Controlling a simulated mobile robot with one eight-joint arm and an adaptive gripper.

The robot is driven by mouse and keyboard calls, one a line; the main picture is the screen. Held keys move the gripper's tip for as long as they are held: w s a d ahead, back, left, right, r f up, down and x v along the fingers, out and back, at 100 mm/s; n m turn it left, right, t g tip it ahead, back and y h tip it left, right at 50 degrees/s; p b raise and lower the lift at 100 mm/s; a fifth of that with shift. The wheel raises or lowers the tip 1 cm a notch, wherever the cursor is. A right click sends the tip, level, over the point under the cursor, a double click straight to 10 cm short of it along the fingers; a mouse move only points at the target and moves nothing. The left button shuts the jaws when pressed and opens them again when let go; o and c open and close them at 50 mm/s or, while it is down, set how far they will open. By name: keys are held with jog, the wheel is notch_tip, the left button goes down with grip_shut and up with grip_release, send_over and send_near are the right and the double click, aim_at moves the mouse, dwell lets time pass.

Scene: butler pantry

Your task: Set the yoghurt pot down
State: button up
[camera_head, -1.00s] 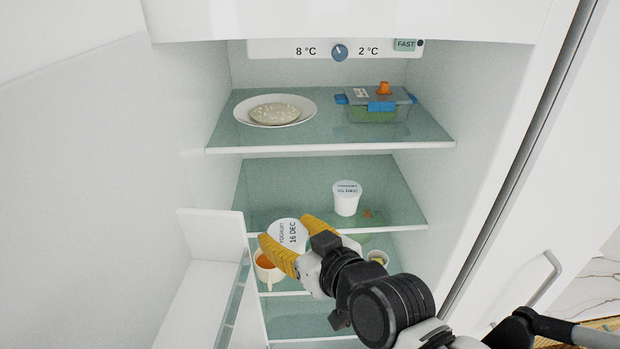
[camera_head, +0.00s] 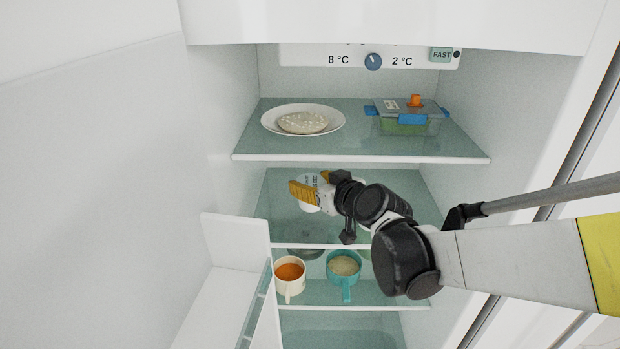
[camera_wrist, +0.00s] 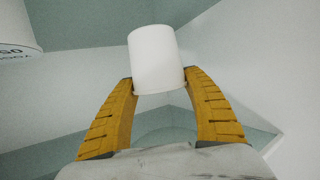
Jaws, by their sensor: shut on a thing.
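The yoghurt pot (camera_head: 308,207) is white with a printed lid. My gripper (camera_head: 309,184) is shut on it, with a yellow finger on each side. In the head view they are over the fridge's middle glass shelf (camera_head: 284,222), near its left part; I cannot tell whether the pot touches the glass.
The upper shelf (camera_head: 360,145) holds a white plate (camera_head: 270,121) with round food and a blue-clipped box (camera_head: 400,124). Below are a cream mug (camera_head: 288,284) and a teal mug (camera_head: 345,282). The fridge's side walls and upper shelf edge bound the space.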

jog(key=shift+s+f, duration=0.15)
jog(key=shift+f, duration=0.7)
notch_tip(320, 180, down, 4)
jog(key=shift+r+b, duration=0.2)
jog(key=shift+b, duration=0.2)
jog(key=shift+w+f, duration=0.25)
jog(key=shift+s, duration=0.1)
jog(key=o, duration=1.2)
jog(key=shift+f, duration=0.1)
jog(key=shift+o, duration=0.2)
